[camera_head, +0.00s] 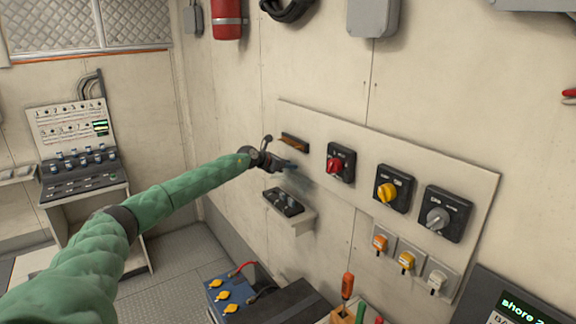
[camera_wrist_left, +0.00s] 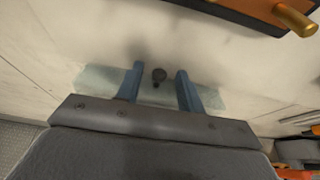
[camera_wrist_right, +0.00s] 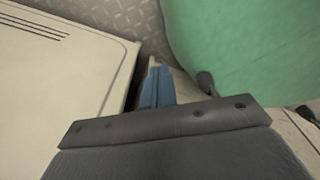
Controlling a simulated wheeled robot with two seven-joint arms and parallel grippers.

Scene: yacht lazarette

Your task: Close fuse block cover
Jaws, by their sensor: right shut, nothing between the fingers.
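My left gripper (camera_head: 288,169) is at the wall panel's left end, below a dark, orange-edged unit (camera_head: 294,142). In the left wrist view, its blue fingers (camera_wrist_left: 159,88) are open and apart. The strip may be the fuse block cover, but I cannot tell. A black block with recesses (camera_head: 284,201) sits just below the gripper on a small wall shelf (camera_head: 290,223). My right gripper (camera_wrist_right: 157,88) is shut and empty; the head view does not show it.
Rotary switches with red (camera_head: 336,164), yellow (camera_head: 386,193) and grey knobs line the panel to the right. Below stand a battery (camera_head: 236,290) with yellow caps and an orange-handled tool (camera_head: 347,285). A pale vented box (camera_wrist_right: 60,75) is beside my right gripper.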

